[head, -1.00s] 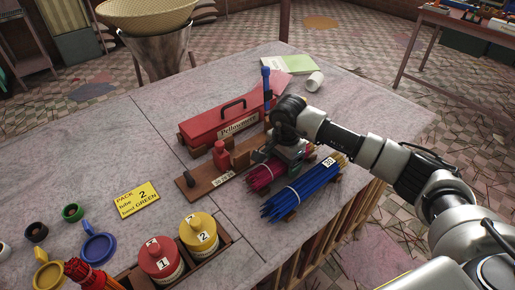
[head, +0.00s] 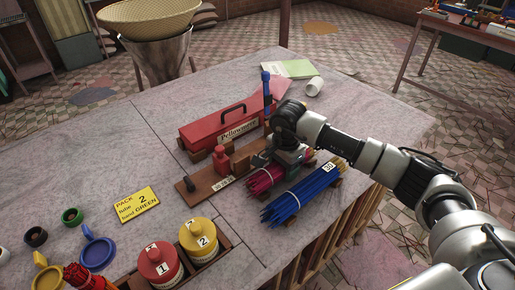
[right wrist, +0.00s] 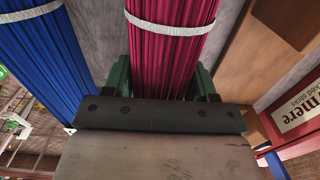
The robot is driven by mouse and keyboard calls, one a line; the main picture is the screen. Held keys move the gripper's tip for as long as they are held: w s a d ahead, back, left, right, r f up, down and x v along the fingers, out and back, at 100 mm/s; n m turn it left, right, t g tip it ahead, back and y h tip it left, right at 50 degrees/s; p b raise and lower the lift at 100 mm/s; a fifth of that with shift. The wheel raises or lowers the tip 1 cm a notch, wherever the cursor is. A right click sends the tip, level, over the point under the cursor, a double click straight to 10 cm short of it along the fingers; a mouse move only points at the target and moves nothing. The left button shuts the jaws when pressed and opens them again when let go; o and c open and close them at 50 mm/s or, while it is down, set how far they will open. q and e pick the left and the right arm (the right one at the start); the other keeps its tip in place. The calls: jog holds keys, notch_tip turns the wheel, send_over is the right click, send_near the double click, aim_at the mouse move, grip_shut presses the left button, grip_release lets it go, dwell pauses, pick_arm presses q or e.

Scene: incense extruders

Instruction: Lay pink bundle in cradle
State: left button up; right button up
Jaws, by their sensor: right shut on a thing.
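The pink bundle (head: 266,179) is a sheaf of dark pink sticks with a pale band, on the right half of the table. My right gripper (head: 288,160) is shut on it from above. In the right wrist view the pink bundle (right wrist: 165,50) runs between the green fingers. The blue bundle (head: 300,194), tagged 30, lies close alongside on small brown supports (head: 337,184). I cannot make out a cradle under the pink bundle, because the bundle and gripper cover that spot. My left gripper is not in view.
A wooden board (head: 200,190) with a red piece (head: 221,158) lies just left of the pink bundle. A red toolbox (head: 218,125) stands behind it. Red and yellow canisters (head: 198,236) stand at the front. The middle left of the table is mostly clear.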

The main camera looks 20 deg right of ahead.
jog(key=shift+r, duration=0.1)
jog(key=shift+r+p, duration=1.4)
jog(key=shift+r, duration=1.05)
